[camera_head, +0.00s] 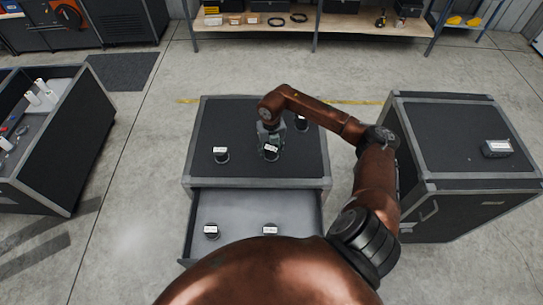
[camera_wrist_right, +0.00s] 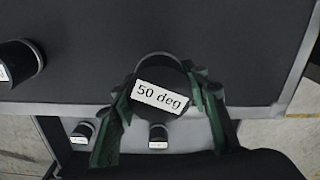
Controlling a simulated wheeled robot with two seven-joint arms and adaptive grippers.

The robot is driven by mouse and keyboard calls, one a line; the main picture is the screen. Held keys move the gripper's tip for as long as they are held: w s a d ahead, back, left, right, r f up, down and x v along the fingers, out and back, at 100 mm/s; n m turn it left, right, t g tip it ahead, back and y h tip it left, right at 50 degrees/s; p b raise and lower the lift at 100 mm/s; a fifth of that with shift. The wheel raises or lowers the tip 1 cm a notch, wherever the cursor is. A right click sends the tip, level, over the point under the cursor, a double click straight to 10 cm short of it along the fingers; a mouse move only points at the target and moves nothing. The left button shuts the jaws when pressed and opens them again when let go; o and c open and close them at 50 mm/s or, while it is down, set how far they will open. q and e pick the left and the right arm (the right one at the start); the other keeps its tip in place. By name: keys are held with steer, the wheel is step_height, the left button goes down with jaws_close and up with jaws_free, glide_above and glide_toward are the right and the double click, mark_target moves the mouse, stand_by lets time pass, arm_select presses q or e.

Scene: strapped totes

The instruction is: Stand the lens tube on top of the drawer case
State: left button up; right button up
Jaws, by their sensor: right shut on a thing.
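The drawer case (camera_head: 205,125) stands in the middle with its drawer (camera_head: 240,204) pulled open toward me. My right gripper (camera_head: 271,147) is over the case top, shut on a black lens tube (camera_head: 271,154). In the right wrist view this tube (camera_wrist_right: 160,97) has a white label reading "50 deg" and sits between the green fingers. I cannot tell whether its base touches the case top. Two more tubes (camera_head: 211,231) (camera_head: 270,230) are in the drawer. My left gripper is not in view.
A second black case (camera_head: 450,150) stands at the right with a small labelled box (camera_head: 497,148) on it. An open bin (camera_head: 40,150) with white items is at the left. A wooden workbench (camera_head: 350,24) lines the back. Floor between the cases is clear.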

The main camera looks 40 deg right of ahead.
mark_target(271, 157)
step_height(271, 157, down, 3)
steer(key=shift+w+d+p, duration=0.1)
steer(key=shift+p, duration=0.5)
steer(key=shift+f, duration=0.2)
steer(key=shift+f, duration=0.1)
steer(key=shift+f, duration=0.15)
steer(key=o, duration=1.4)
